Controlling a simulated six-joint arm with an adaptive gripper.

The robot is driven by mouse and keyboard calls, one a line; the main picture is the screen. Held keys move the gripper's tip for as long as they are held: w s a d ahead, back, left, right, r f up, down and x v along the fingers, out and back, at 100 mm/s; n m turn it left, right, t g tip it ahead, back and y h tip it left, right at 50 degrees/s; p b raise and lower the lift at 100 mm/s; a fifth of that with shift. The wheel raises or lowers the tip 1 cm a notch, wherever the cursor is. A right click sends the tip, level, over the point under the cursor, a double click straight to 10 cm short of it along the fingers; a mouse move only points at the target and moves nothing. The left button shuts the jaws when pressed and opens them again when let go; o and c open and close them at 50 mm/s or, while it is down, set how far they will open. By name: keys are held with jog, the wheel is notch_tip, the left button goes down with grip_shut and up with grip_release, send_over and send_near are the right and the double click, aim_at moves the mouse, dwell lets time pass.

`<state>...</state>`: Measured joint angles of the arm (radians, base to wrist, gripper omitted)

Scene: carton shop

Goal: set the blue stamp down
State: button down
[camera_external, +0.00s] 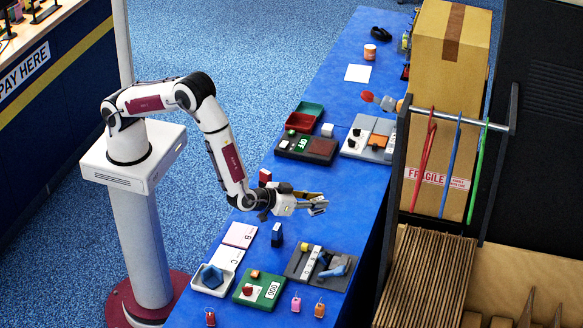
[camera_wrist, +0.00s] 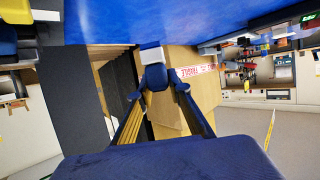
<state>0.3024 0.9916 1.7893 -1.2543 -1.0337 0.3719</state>
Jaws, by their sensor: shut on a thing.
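In the wrist view the blue stamp (camera_wrist: 155,77), dark blue with a white block at its far end, sits between the two fingertips of my gripper (camera_wrist: 163,88). My gripper is shut on it. In the outside view my gripper (camera_external: 316,204) points right, above the blue table near its right edge. The stamp is small there and mostly hidden by the fingers. I cannot tell its exact height above the table.
Cards marked B and C (camera_external: 239,236), a dark block (camera_external: 277,235), a white tray (camera_external: 202,286), a green tray (camera_external: 245,295) and a grey tray (camera_external: 340,283) lie nearer. A red block (camera_external: 265,175) stands behind my wrist. A tall carton (camera_external: 440,130) and rack stand right.

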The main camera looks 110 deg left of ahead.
aim_at(316, 214)
jog(key=shift+f, duration=1.05)
jog(key=shift+f, duration=0.1)
jog(key=shift+f, duration=1.8)
jog(key=shift+f, duration=0.1)
jog(key=c, duration=1.9)
grip_release()
jog(key=shift+d+r, duration=0.1)
jog(key=shift+r, duration=0.1)
jog(key=v, duration=1.1)
jog(key=shift+s+d, duration=0.25)
jog(key=shift+s, duration=0.15)
